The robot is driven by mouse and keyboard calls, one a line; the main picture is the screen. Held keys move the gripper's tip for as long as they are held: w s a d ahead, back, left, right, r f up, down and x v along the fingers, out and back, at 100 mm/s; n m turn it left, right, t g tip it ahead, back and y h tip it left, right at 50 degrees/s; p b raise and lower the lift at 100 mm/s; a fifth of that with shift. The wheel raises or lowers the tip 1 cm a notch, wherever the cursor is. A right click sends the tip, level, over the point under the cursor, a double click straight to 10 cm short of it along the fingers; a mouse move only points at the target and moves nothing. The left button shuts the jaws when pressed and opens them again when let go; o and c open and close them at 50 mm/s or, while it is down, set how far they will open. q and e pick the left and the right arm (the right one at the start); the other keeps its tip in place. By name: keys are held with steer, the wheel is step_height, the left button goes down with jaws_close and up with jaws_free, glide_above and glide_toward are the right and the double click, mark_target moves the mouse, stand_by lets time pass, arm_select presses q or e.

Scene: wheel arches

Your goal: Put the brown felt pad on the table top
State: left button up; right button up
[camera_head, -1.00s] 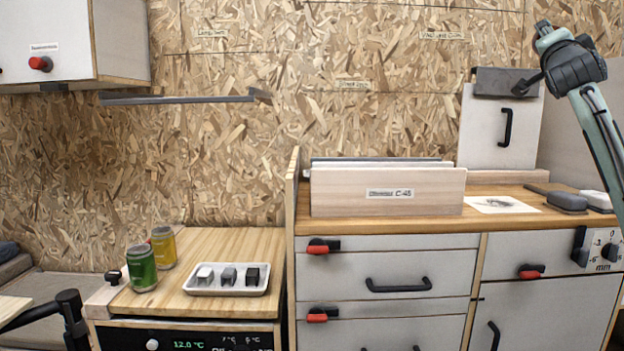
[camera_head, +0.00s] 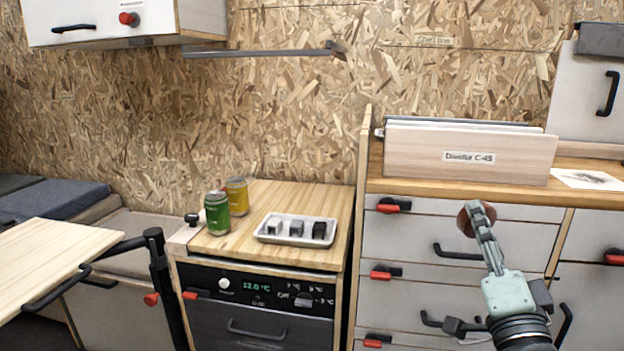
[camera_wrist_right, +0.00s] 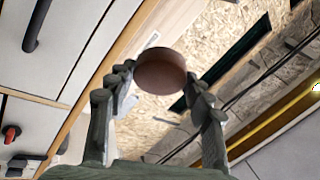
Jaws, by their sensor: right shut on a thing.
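The brown felt pad (camera_head: 465,221) is a small round disc. My right gripper (camera_head: 479,214) is shut on it and holds it up in front of the drawer cabinet, on the right of the head view. In the right wrist view the pad (camera_wrist_right: 160,72) sits between the two fingertips. The table top (camera_head: 52,258) is a pale wooden board at the lower left of the head view, beside a black post. Its visible surface is bare, and the pad is far to its right. My left gripper is not in view.
A green can (camera_head: 217,213), a yellow can (camera_head: 237,195) and a white tray (camera_head: 295,241) with small blocks stand on the wooden counter between table and cabinet. A black post (camera_head: 160,275) rises at the table's right. A wooden upright panel (camera_head: 361,195) borders the cabinet.

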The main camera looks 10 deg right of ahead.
steer(key=a+f+n+t+y, duration=0.1)
steer(key=a+f+n+y, duration=0.2)
steer(key=a+f, duration=1.3)
steer(key=f+y, duration=0.1)
steer(key=y, duration=0.2)
steer(key=shift+s+a+f, duration=0.35)
steer(key=shift+a+f, duration=0.05)
